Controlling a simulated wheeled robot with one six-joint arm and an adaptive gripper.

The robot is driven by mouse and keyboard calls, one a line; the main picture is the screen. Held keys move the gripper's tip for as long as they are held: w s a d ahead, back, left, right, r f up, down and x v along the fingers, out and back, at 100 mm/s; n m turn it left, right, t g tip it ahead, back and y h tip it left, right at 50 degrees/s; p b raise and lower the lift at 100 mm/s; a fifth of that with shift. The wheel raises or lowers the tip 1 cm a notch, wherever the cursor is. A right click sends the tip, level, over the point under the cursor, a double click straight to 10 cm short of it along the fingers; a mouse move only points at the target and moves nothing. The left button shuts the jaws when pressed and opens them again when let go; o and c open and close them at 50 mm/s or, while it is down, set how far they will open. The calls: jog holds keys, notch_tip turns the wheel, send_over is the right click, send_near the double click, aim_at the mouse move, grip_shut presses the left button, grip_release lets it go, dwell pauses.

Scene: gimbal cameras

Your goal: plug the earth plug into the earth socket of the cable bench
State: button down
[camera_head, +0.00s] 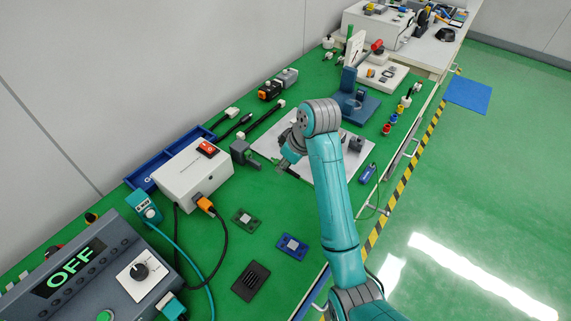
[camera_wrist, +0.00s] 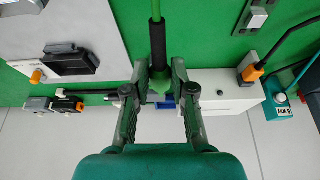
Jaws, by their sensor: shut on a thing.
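In the wrist view my gripper (camera_wrist: 161,82) is shut on a green plug with a black sleeve (camera_wrist: 157,45), which I take as the earth plug. Its green cable (camera_wrist: 160,9) runs out of the top of the picture. The plate also shows at the left of the wrist view (camera_wrist: 105,25). I cannot tell which part is the earth socket; my arm hides part of the plate.
A white box with a red switch (camera_head: 193,172) stands left of my gripper. A grey unit reading OFF (camera_head: 75,268) is at lower left. A blue stand (camera_head: 355,98) rises behind the plate. Small green and blue boards (camera_head: 291,246) lie in front.

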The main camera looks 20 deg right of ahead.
aim_at(255, 162)
jog(key=shift+g+h, duration=0.4)
jog(key=shift+g, duration=0.1)
jog(key=w+f, duration=0.1)
jog(key=f, duration=0.1)
jog(key=w+f, duration=0.1)
jog(key=f, duration=0.1)
jog(key=w+f, duration=0.2)
jog(key=f, duration=0.1)
jog(key=shift+w+a+f, duration=0.1)
jog(key=shift+a, duration=0.3)
jog(key=shift+w+a, duration=0.8)
jog(key=shift+w, duration=0.35)
jog(key=shift+w+a, duration=0.1)
jog(key=shift+w+a, duration=0.45)
jog(key=shift+w, duration=0.2)
jog(key=shift+w+a, duration=0.45)
jog(key=shift+w, duration=0.15)
jog(key=shift+w+a, duration=0.7)
jog(key=shift+w, duration=0.25)
jog(key=c, duration=0.9)
grip_release()
jog(key=v, duration=0.7)
jog(key=shift+r, duration=0.25)
